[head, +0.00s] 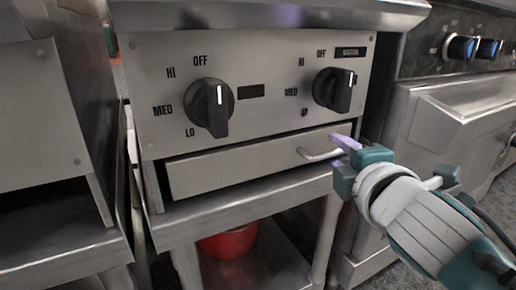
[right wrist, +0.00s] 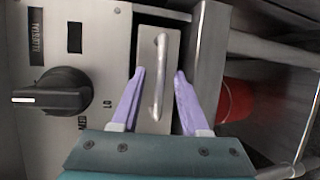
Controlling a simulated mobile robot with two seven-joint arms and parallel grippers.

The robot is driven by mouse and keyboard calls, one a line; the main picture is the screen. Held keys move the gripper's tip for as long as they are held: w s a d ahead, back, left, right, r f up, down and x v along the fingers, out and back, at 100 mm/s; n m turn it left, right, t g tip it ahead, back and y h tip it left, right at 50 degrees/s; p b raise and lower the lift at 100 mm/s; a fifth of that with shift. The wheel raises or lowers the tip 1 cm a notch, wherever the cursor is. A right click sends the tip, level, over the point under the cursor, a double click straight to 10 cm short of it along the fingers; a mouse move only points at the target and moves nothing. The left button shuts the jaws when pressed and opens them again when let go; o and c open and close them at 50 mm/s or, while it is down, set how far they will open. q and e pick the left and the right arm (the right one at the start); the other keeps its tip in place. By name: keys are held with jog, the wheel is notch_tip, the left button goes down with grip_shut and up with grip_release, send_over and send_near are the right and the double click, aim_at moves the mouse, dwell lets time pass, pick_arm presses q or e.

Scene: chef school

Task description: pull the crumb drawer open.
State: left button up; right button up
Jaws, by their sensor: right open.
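The crumb drawer (head: 245,165) is a wide, low metal front under the two-knob control panel. It looks roughly flush with its surround, with a dark gap along its top edge. Its bar handle (head: 318,155) sits toward the right end. My right gripper (head: 343,143) is at the handle's right end. In the right wrist view the open lilac fingers (right wrist: 158,95) stand on either side of the handle (right wrist: 160,75), with visible space between each finger and the bar. I cannot tell whether the fingertips reach past the bar in depth. My left gripper is not in view.
Two black knobs, the left one (head: 209,107) and the right one (head: 335,90), stick out above the drawer. A metal ledge (head: 240,205) runs below it. A red bucket (head: 229,242) stands on the lower shelf. Another steel appliance (head: 450,130) stands close on the right.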

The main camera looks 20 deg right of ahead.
grip_shut()
dwell(0.3)
dwell(1.1)
